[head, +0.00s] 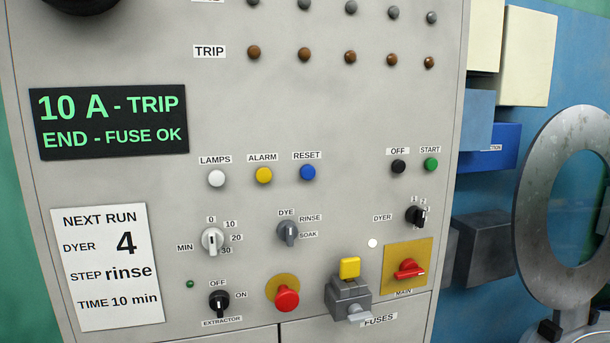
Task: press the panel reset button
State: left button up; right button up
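The blue button (308,172) under the RESET label is on the light grey control panel (330,110), in the middle of the head view. A yellow button (264,175) labelled ALARM is to its left, and a white button (217,178) labelled LAMPS is farther left. To its right are a black OFF button (398,166) and a green START button (431,164). Neither gripper shows in the head view. Nothing covers the blue button.
Below are knobs such as the DYE knob (288,233), a red mushroom button (286,298), a grey fuse block (349,300) and a red MAIN switch (409,269). A dark display (110,121) reads 10 A - TRIP. A metal ring (535,190) stands at right.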

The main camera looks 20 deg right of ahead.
aim_at(308, 173)
jog(key=k, duration=1.2)
jog(key=z, duration=0.65)
jog(key=i, duration=1.75)
jog(key=u, duration=0.6)
